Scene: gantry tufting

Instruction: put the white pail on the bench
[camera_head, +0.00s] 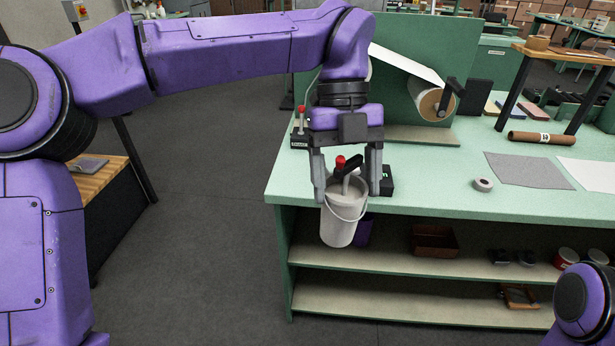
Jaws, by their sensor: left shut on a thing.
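The white pail (342,224) is in the middle of the head view, upright or slightly tilted, with its thin handle hanging at the front. My left gripper (348,190) comes down from above with its fingers on either side of the pail's upper part, shut on it. The pail is held at the front edge of the green bench (440,190), its lower part overlapping the open shelf below in the picture. A red-knobbed black-and-grey part (341,163) shows at the pail's mouth; I cannot tell whether it is inside or behind. My right gripper is not in view.
On the bench are a paper roll (434,102) on a green stand, a tape roll (482,184), a grey sheet (528,170), a brown tube (528,137) and a red-knobbed lever (301,118). Bare top lies left of the tape. The shelf holds a brown tray (434,240).

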